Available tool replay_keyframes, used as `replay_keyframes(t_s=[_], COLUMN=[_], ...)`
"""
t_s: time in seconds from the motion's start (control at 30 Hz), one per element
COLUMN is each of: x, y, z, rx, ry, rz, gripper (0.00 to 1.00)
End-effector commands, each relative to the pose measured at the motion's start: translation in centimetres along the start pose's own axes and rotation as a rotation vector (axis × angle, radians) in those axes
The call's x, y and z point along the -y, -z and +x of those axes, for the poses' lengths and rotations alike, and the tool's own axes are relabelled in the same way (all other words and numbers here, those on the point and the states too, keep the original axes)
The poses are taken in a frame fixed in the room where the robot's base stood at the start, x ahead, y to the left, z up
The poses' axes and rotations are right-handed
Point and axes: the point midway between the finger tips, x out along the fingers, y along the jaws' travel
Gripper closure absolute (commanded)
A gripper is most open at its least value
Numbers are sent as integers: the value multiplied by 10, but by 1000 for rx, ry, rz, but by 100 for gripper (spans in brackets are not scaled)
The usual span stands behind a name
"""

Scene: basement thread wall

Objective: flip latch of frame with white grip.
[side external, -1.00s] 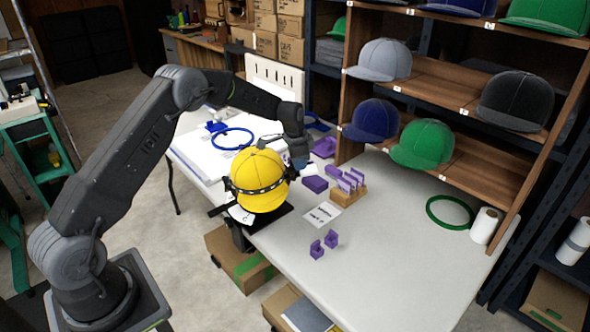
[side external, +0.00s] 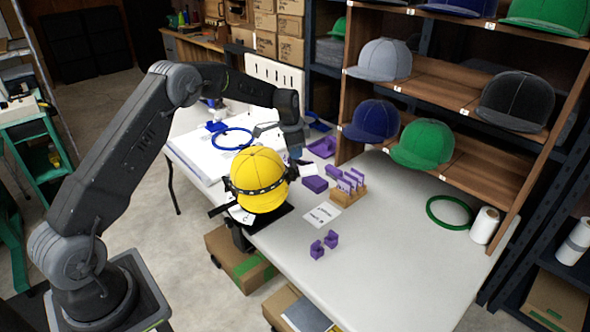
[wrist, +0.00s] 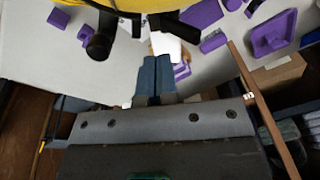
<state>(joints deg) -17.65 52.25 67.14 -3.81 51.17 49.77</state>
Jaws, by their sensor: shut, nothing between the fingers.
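A yellow cap (side external: 260,166) sits on a black stand at the table's near left edge, with a dark frame band (side external: 258,187) around it. A white grip (side external: 308,171) shows at the cap's right side; in the wrist view the white grip (wrist: 172,44) lies just beyond my fingertips. My gripper (side external: 296,158) points down beside the cap's right side. In the wrist view my gripper (wrist: 157,62) has its blue-grey fingers together with nothing between them. I cannot tell whether the fingertips touch the grip. The latch joint is largely hidden.
Purple blocks (side external: 315,184) and a wooden holder with purple pieces (side external: 348,191) stand close to the right. A blue ring (side external: 231,139) lies behind on white sheets. A shelf of caps (side external: 440,80) rises at the back right. The front right table (side external: 390,260) is clear.

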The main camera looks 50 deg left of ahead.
Motion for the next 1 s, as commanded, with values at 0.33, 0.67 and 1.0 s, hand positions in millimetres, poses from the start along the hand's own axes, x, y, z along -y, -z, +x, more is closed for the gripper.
replay_keyframes(t_s=[0.33, 0.67, 1.0], x=[-4, -7, -8], y=[1, 0, 1], z=[-35, -59, -62], rx=[-2, -1, -2], ry=[2, 0, 1], rz=[1, 1, -1], gripper=[100, 100, 100])
